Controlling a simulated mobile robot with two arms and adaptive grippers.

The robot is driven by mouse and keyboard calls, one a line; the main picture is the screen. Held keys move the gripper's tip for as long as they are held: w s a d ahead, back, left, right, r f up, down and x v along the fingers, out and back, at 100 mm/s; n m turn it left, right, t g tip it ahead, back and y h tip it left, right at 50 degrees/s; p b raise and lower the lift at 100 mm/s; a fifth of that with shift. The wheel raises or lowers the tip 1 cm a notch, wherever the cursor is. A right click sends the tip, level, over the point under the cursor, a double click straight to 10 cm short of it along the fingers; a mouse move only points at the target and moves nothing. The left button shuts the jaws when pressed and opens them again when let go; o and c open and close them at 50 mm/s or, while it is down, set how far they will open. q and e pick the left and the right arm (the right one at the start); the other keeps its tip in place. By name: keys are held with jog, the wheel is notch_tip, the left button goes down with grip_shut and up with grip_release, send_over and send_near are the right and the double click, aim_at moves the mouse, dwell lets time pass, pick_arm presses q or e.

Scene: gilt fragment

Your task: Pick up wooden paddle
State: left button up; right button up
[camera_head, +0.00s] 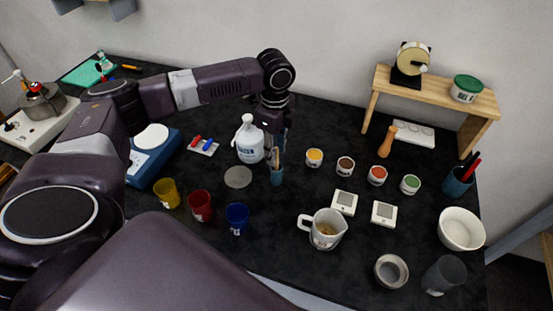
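My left gripper (277,152) points down above a small blue-grey cup (277,178), right of the white bottle. Thin stick-like things, one of them tan (273,157), show at the cup's mouth, close to the fingertips. I cannot tell if one is the wooden paddle, or if the fingers are open or shut on anything. A separate orange-brown wooden piece (387,142) shows by the white rack under the shelf, apart from my gripper. My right gripper is not in view.
A white bottle (249,142) stands close left of my gripper. Small pots, a jug (325,229) and a white bowl (461,229) occupy the right side. Yellow, red and blue cups (237,218) stand in front. A wooden shelf (437,92) stands at the back right.

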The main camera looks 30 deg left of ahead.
pick_arm(q)
notch_tip(320, 180, down, 2)
jog(key=shift+w, duration=0.1)
jog(key=shift+f, duration=0.15)
jog(key=c, duration=0.7)
grip_shut()
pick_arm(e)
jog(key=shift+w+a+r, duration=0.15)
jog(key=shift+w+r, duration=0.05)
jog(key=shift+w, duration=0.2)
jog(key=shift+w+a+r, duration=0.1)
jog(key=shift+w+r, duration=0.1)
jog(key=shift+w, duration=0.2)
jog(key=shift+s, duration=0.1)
